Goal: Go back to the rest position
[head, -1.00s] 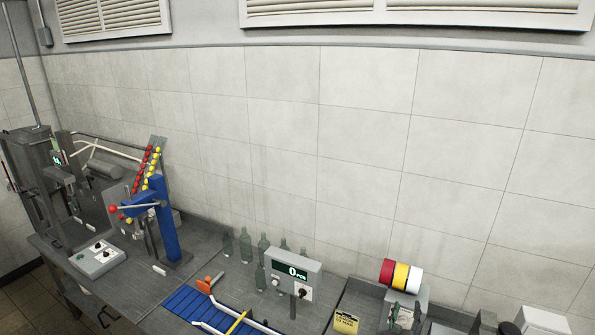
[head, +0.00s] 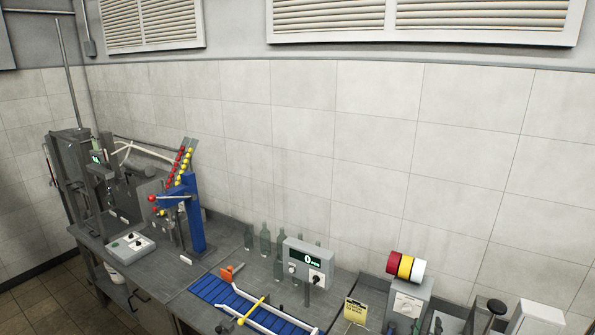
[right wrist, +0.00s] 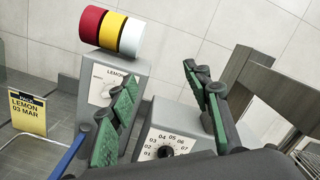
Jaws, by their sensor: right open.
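My right gripper (right wrist: 160,78) is open in the right wrist view, its two green-padded fingers apart with nothing between them. Behind the fingers are a grey box marked LEMON (right wrist: 108,82) and a grey box with a numbered dial (right wrist: 166,150). I cannot tell whether the fingers touch either box. In the head view, only small green bits near the bottom edge, by the labelled box (head: 407,303), may be this gripper. My left gripper is in neither view.
Red, yellow and white rolls (head: 405,266) top the labelled box. A yellow LEMON card (right wrist: 28,112) stands left of it. A blue conveyor (head: 213,291), counter display (head: 306,262), green bottles (head: 265,242) and a blue lever press (head: 195,215) stand along the bench by the tiled wall.

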